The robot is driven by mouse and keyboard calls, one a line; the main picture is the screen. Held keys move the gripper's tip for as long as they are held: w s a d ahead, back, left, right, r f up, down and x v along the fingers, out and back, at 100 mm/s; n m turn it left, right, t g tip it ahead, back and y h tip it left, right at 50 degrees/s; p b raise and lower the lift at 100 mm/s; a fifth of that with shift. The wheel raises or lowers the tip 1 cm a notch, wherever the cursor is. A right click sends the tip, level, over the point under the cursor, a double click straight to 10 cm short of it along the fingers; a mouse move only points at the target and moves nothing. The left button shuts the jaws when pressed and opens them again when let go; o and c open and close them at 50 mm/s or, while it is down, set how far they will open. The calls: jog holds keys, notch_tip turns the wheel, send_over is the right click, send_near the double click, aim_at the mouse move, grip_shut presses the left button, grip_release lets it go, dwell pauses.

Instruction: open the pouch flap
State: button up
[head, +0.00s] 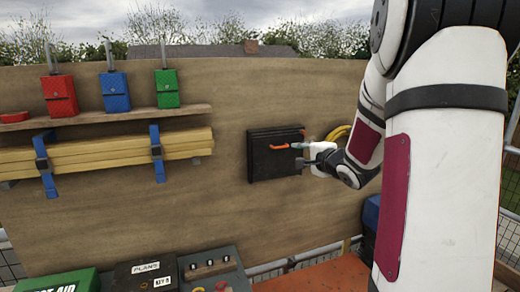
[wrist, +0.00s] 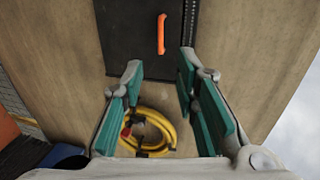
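The black pouch (head: 262,163) is mounted on the wooden board, with an orange handle (head: 279,147) across its front. Its front looks flat and closed; a separate flap edge is hard to make out. In the wrist view the black pouch (wrist: 125,35) fills the top middle, and the orange handle (wrist: 161,34) stands upright in the picture. My gripper (head: 299,155) is at the pouch's right side, just right of the handle. In the wrist view my gripper (wrist: 160,68) is open, with nothing between its teal-padded fingers. The handle lies beyond the fingertips, apart from them.
A coiled yellow hose (wrist: 152,131) hangs on the wooden board (head: 225,105) beside the pouch, partly behind my gripper. Strapped timber (head: 110,152) and a shelf (head: 100,117) with red, blue and green cases are to the left. Boxes and a control panel (head: 212,270) stand below.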

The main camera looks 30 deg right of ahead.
jog(key=b, duration=0.1)
send_over(279, 160)
jog(key=a+f+v, duration=0.1)
jog(key=v, duration=0.3)
jog(key=f, duration=0.2)
jog(key=shift+d+f, duration=0.25)
jog(key=shift+f, duration=0.15)
jog(key=shift+c, duration=0.5)
grip_shut()
